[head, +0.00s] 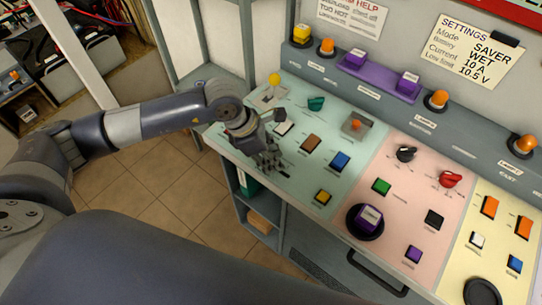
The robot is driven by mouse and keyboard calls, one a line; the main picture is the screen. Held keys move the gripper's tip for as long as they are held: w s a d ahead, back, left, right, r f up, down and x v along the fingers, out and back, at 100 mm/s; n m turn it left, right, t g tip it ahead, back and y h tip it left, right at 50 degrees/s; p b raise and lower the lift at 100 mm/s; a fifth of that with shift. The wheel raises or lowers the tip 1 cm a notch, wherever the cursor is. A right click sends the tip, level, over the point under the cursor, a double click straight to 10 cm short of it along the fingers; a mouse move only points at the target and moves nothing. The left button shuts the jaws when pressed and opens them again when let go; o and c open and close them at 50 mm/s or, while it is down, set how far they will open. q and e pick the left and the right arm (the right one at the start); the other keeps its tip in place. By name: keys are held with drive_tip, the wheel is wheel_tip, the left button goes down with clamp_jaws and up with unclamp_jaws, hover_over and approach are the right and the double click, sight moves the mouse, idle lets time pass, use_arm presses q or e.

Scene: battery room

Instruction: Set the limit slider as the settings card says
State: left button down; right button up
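The settings card (474,52) hangs on the wall at the upper right. It reads Mode SAVER, Battery WET, Current 10 A, Low limit 10.5 V. My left gripper (269,163) points down at the front left of the pale green panel section (313,148). Its fingers are close to the panel; I cannot tell whether they touch it or how far they are apart. A short dark slot (285,173) shows just right of the fingertips and may belong to the limit slider. The slider's knob and scale are not visible, probably behind the gripper. My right gripper is out of view.
A pink section (405,185) with knobs lies to the right. Open shelves are below the panel's left end.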

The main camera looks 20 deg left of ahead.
use_arm(q)
drive_tip(key=shift+w+a+f+b, duration=0.1)
drive_tip(key=shift+w+a+b, duration=0.1)
drive_tip(key=shift+a+b, duration=0.3)
drive_tip(key=shift+w+a+f+b, duration=0.1)
drive_tip(key=shift+w+a+b, duration=0.1)
drive_tip(key=shift+a+b, duration=0.3)
drive_tip(key=shift+w+a, duration=0.1)
drive_tip(key=shift+a, duration=0.3)
drive_tip(key=shift+a+r, duration=0.15)
drive_tip(key=shift+r, duration=0.05)
drive_tip(key=c, duration=1.3)
unclamp_jaws()
drive_tip(key=shift+c, duration=0.2)
drive_tip(key=shift+r, duration=0.1)
drive_tip(key=v, duration=1.2)
